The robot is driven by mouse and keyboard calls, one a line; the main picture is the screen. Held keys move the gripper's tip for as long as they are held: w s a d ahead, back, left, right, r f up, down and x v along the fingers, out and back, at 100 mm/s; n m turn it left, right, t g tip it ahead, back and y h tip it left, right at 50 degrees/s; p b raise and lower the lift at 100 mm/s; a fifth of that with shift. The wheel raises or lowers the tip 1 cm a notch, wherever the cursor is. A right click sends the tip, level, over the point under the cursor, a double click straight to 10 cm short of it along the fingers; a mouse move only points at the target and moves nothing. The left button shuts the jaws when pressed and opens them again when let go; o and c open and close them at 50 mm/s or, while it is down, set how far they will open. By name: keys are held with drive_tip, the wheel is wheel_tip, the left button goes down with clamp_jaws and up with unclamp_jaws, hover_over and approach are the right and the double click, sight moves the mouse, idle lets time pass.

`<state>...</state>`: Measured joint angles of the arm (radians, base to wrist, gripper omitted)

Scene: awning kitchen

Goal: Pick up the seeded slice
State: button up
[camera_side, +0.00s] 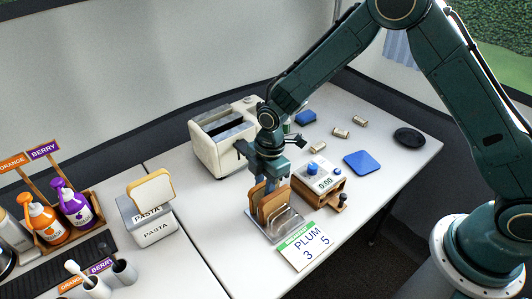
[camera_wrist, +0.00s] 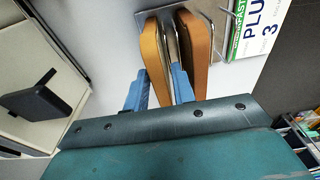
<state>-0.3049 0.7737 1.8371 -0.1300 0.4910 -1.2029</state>
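Two brown-crusted bread slices stand on edge in a wire rack (camera_side: 284,222). In the wrist view there is a left slice (camera_wrist: 155,48) and a right slice (camera_wrist: 196,42), with a wire divider between them. Seeds cannot be made out on either. My gripper (camera_side: 266,183) points down at the rack. In the wrist view its blue fingers (camera_wrist: 160,80) are apart, one on each side of the left slice. I see no clear grip on it; the fingertips are partly hidden by the bread.
A cream toaster (camera_side: 207,152) stands behind the rack to the left. A wooden timer box (camera_side: 322,186) stands close on the right, and a PLUM card (camera_side: 309,246) is in front. A blue square (camera_side: 362,163) and a black disc (camera_side: 409,138) lie further right.

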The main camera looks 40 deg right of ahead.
drive_tip(key=shift+f, duration=0.2)
idle(0.3)
drive_tip(key=c, duration=0.5)
drive_tip(key=shift+r, duration=0.2)
drive_tip(key=shift+c, duration=0.2)
wheel_tip(320, 180, up, 20)
idle(0.5)
idle(0.4)
